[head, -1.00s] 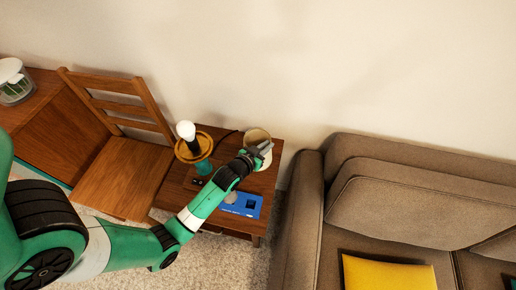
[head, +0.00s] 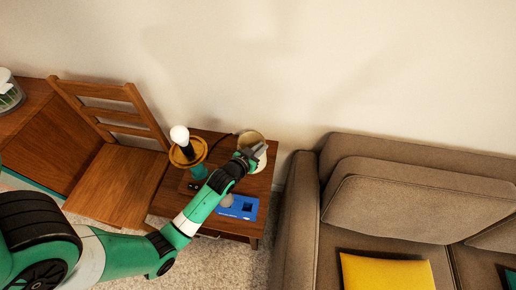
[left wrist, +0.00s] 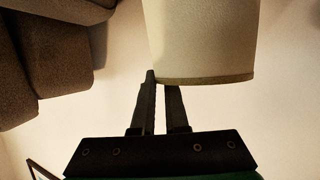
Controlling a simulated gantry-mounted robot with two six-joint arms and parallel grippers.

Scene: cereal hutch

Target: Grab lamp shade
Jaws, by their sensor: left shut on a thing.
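The cream lamp shade (head: 252,139) is at the back right of the small wooden side table, partly hidden by my left gripper (head: 256,153). In the left wrist view the shade (left wrist: 203,40) fills the top centre, its rim at my left gripper's fingertips (left wrist: 161,82). The left gripper is shut on the shade's rim, one finger in front of the wall and the other partly behind it. The lamp base (head: 189,152) with its bare white bulb (head: 180,135) stands on the table to the left of the shade. My right gripper is not in view.
A blue box (head: 240,207) lies near the table's front edge, under my arm. A wooden chair (head: 118,180) stands left of the side table (head: 262,185). A brown sofa (head: 390,200) with a yellow cushion (head: 388,271) stands close on the right.

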